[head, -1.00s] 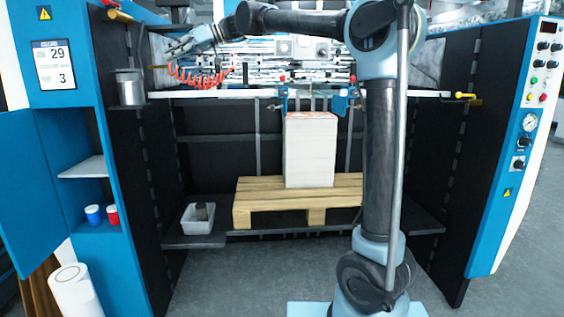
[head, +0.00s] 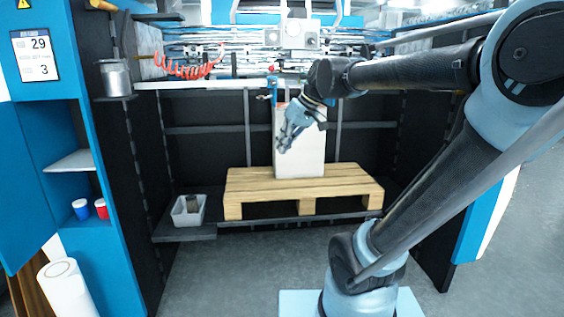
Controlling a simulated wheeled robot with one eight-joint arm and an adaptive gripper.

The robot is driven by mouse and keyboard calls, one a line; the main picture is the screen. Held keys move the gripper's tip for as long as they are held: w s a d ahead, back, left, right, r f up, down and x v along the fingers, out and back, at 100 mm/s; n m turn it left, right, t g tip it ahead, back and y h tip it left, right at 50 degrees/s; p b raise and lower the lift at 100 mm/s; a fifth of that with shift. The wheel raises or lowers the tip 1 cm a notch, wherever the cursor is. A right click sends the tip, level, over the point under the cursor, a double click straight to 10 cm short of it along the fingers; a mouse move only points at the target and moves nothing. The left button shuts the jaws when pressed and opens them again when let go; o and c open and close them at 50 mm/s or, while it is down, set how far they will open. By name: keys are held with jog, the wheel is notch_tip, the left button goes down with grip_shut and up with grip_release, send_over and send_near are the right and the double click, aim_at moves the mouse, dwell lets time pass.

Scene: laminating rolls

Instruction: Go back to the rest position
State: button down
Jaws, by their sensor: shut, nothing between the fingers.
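My gripper (head: 286,146) is at the middle of the head view, in front of the tall white stack (head: 313,150) as seen from the camera. It points down and to the left. Its fingers are together and nothing shows between them. My arm reaches in from the right, its forearm nearly level. The arm hides the upper right part of the stack. I cannot tell how far the gripper is from the stack.
The stack stands on a wooden pallet (head: 260,186) inside the machine. A white bin (head: 188,211) with a dark item sits on the left ledge. A metal pot (head: 115,78) and a red coiled hose (head: 190,68) are at upper left. A white roll (head: 70,292) stands at lower left. Grey floor in front is clear.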

jog(key=s+d+f+m+h, duration=0.3)
jog(key=s+d+f, duration=0.4)
jog(key=d+f, duration=0.2)
jog(key=s+d+f+m+h, duration=0.2)
jog(key=s+d+f, duration=0.6)
jog(key=f, duration=0.5)
jog(key=shift+d+f+m+h, duration=0.25)
jog(key=shift+d+m+h, duration=0.15)
jog(key=shift+d+m, duration=0.5)
